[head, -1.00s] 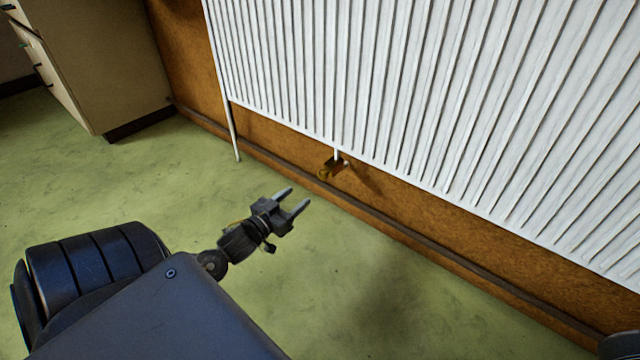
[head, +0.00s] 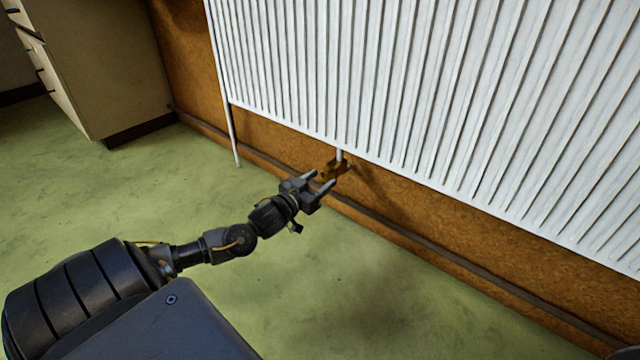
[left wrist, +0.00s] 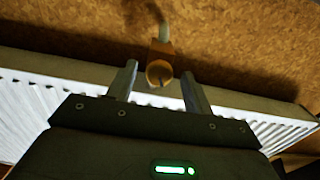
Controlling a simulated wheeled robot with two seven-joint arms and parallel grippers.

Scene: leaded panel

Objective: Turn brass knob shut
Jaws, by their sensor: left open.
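The brass knob (head: 331,171) sits on a small valve under the lower edge of the white radiator, at the end of a short white pipe. My left gripper (head: 323,180) is open, with its fingers pointing at the knob. In the left wrist view the knob's round face (left wrist: 159,72) shows between and just beyond the two fingertips (left wrist: 158,75). I cannot tell whether either finger touches it. My right gripper is not in view.
The white ribbed radiator (head: 420,100) hangs on the brown wall above the knob. A thin pipe (head: 233,135) runs to the floor at its left end. A dark skirting rail (head: 420,236) follows the wall. A beige cabinet (head: 100,70) stands at the left. The green floor is clear.

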